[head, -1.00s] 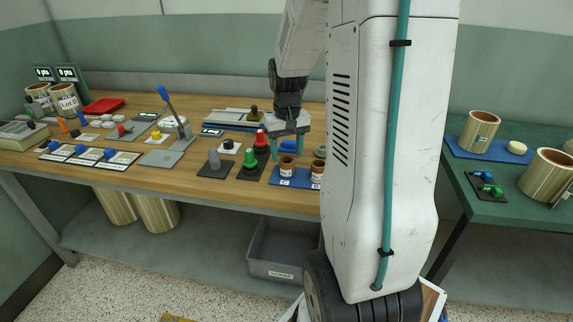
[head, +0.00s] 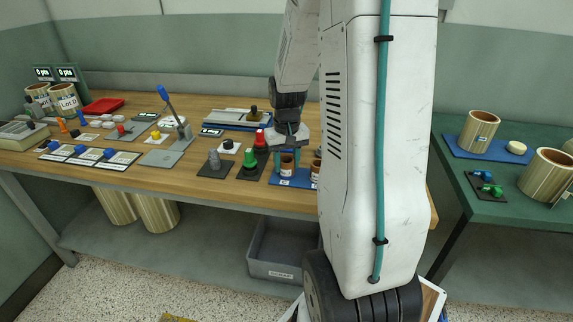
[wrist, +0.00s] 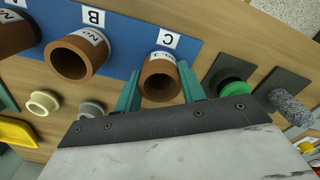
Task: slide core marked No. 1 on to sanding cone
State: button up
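Brown cores stand in a row on a blue mat (head: 302,184). My gripper (head: 287,163) is low over the leftmost core visible in the head view (head: 287,168). In the wrist view its teal fingers (wrist: 160,90) stand on either side of this core (wrist: 159,77), beside the letter C.
Another core (wrist: 76,56) by letter B is close beside my gripper. A lever stand (head: 176,115) rises farther left.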

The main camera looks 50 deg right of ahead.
jog(key=shift+r, duration=2.5)
jog(key=o, duration=0.3)
jog(key=shift+c, duration=1.3)
